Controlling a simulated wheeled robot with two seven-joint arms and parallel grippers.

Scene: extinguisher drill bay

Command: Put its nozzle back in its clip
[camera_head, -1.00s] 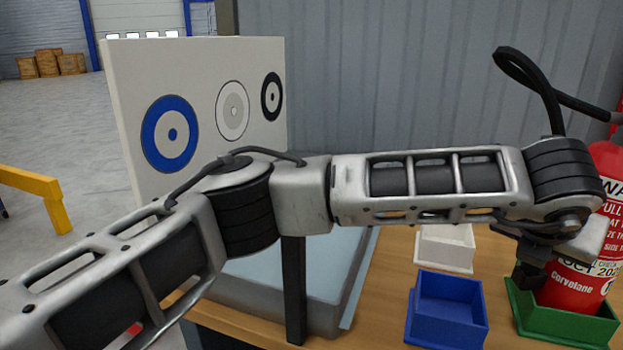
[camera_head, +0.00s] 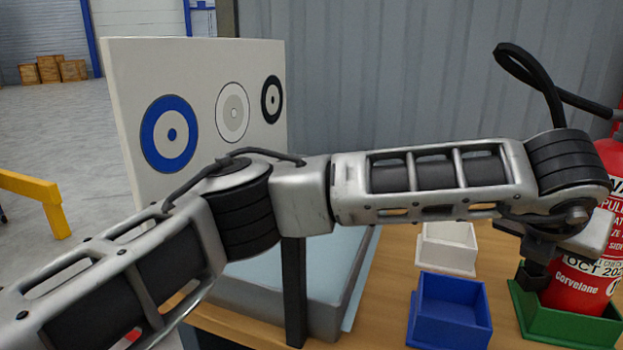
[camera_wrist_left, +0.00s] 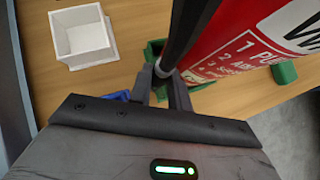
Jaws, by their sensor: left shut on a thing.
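The red extinguisher (camera_head: 580,287) stands upright in a green tray (camera_head: 570,326) at the right of the head view, partly behind my left wrist. Its black hose (camera_head: 537,75) loops up above my arm. In the left wrist view the red body (camera_wrist_left: 245,40) with its white label fills the upper right. My left gripper (camera_wrist_left: 164,74) is shut on the black nozzle (camera_wrist_left: 188,28) beside the body; in the head view the gripper (camera_head: 532,278) hangs in front of the tray. I cannot make out the clip. My right gripper is not in view.
A blue tray (camera_head: 450,310) and a white tray (camera_head: 447,250) stand on the wooden table (camera_head: 388,290) left of the green tray. A white target board (camera_head: 200,70) stands behind a grey box (camera_head: 262,285). A yellow rail (camera_head: 30,185) is at far left.

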